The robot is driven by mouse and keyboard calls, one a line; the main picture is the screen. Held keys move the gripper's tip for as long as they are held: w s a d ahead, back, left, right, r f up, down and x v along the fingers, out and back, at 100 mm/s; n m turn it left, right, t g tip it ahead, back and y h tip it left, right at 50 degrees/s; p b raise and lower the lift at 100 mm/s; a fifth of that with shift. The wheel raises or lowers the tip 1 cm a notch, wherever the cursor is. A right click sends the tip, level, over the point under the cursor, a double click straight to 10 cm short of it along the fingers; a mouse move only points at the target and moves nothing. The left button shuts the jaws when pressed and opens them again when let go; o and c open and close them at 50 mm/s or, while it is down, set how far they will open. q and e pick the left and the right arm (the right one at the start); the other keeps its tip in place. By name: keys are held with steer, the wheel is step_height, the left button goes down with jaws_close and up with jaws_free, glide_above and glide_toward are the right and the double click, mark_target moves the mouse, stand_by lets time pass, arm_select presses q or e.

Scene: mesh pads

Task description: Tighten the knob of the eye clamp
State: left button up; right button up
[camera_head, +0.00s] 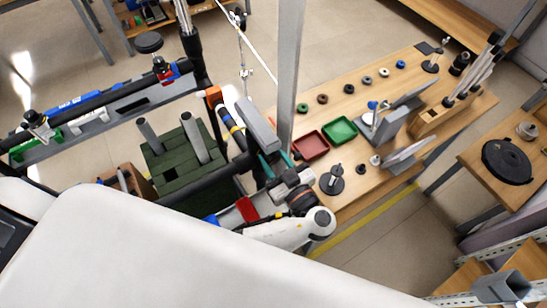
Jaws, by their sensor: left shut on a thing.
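My left gripper (275,161) shows near the middle of the view, at the end of my white arm, with teal fingertips pointing up and away. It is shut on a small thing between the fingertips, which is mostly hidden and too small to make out. A long grey block (258,125) stands just beyond the fingertips, beside a dark post with blue and yellow bands (233,127). An orange clamp-like part (213,97) sits at the rail's end, left of the block. I cannot tell for sure which part is the eye clamp or its knob. My right gripper is not in view.
A dark green slatted block with grey posts (180,160) lies left of the gripper. A rail with clamps (110,108) runs behind it. A tall grey pole (291,70) rises close by. The wooden table (340,110) at right holds a red tray (310,146) and a green tray (339,130).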

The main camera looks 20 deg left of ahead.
arm_select(q)
steer(key=shift+m+b, duration=0.7)
steer(key=shift+m, duration=2.3)
steer(key=shift+w, duration=0.1)
steer(key=o, duration=1)
